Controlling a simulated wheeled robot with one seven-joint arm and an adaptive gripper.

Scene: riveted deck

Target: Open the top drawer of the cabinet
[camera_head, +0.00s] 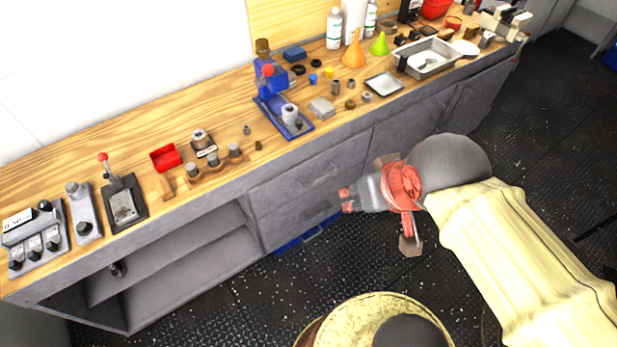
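The grey cabinet (282,187) is built in under a wooden worktop. Its top drawer (290,188) has a flush grey front just below the worktop and looks closed. A dark handle (325,175) shows faintly on that front.
The worktop (100,165) carries many tools, including a blue press (270,85), a red tray (165,158) and a metal pan (428,58). Open shelves (170,262) are at the left. A blue object (300,240) lies on the floor below the drawers. Dark floor is free at right.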

